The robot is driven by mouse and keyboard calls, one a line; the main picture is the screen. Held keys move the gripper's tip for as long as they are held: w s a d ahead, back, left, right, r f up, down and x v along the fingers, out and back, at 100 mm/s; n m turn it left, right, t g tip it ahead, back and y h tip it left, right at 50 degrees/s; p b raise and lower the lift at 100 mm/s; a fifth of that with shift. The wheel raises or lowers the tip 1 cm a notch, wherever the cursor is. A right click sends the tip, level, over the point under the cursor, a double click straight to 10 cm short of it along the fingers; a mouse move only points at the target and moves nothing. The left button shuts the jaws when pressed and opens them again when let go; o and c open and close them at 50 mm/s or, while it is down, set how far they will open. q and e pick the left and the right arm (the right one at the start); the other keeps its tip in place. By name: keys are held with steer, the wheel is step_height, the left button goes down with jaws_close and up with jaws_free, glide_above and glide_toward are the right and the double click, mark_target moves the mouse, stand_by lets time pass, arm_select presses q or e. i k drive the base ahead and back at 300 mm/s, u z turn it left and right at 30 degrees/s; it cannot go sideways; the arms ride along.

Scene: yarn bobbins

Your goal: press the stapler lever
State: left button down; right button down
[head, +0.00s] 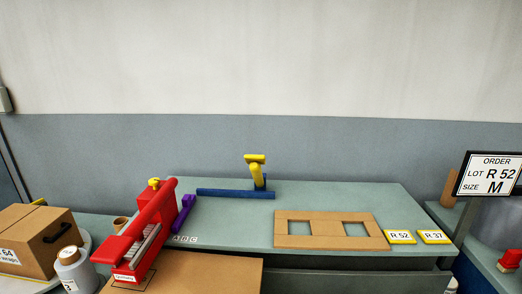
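A red device with a long raised arm, which looks like the stapler (146,225), stands at the left front of the green-grey table. Its red lever (134,229) slants up from front left to back right, over a grey ribbed part. A yellow knob shows at its back and a white label at its front foot. A blue bar (222,193) with a yellow handle (255,160) stands at the back of the table; I cannot tell what it is for. Neither of my grippers is in view.
A purple piece (183,214) lies just right of the red device. A brown board (330,232) with two openings and yellow cards (400,237) lie at the right. A cardboard sheet (205,273) is in front. The table's middle is clear.

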mark_target(111, 251)
steer(key=z, duration=0.6)
steer(key=k, duration=0.95)
